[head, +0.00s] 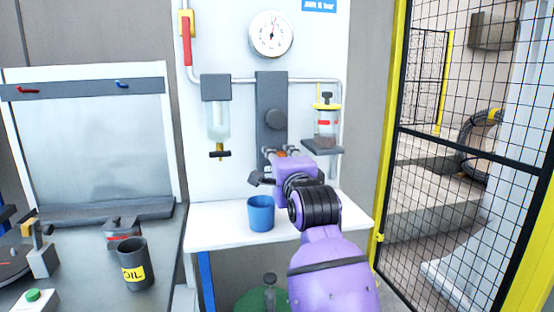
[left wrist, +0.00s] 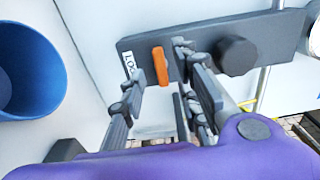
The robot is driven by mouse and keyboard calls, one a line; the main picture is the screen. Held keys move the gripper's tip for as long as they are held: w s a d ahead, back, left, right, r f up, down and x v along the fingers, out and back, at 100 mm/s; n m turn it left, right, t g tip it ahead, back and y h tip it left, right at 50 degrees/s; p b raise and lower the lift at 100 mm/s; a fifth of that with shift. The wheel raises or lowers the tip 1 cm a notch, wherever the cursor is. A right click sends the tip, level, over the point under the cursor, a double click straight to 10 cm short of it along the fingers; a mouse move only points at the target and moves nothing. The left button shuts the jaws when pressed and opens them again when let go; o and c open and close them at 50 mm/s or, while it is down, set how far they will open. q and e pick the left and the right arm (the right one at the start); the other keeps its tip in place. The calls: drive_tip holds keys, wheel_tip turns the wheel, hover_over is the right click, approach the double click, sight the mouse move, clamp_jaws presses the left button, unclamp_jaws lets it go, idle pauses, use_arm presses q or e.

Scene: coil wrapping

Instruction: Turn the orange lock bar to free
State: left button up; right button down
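The orange lock bar (left wrist: 161,66) is on the lower end of a dark grey plate (left wrist: 275,38); it lies across the plate's length. A white label with black letters (left wrist: 128,62) is beside it, partly covered. In the head view the plate (head: 271,92) is upright on the white wall panel, and the bar is mostly hidden by my gripper. My left gripper (left wrist: 158,80) is open at the plate, its fingers on either side of the bar with gaps visible. I cannot tell whether a fingertip touches the plate. My right gripper is not in view.
A round black knob (head: 276,119) is above the bar. A glass bowl (head: 218,120) hangs left, and a yellow-topped jar (head: 327,120) stands on a bracket right. A blue cup (head: 261,213) stands on the white shelf (head: 215,228) below. A mesh fence (head: 470,150) is right.

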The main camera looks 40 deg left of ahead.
use_arm(q)
drive_tip(key=v, duration=0.9)
drive_tip(key=shift+s+d, duration=0.25)
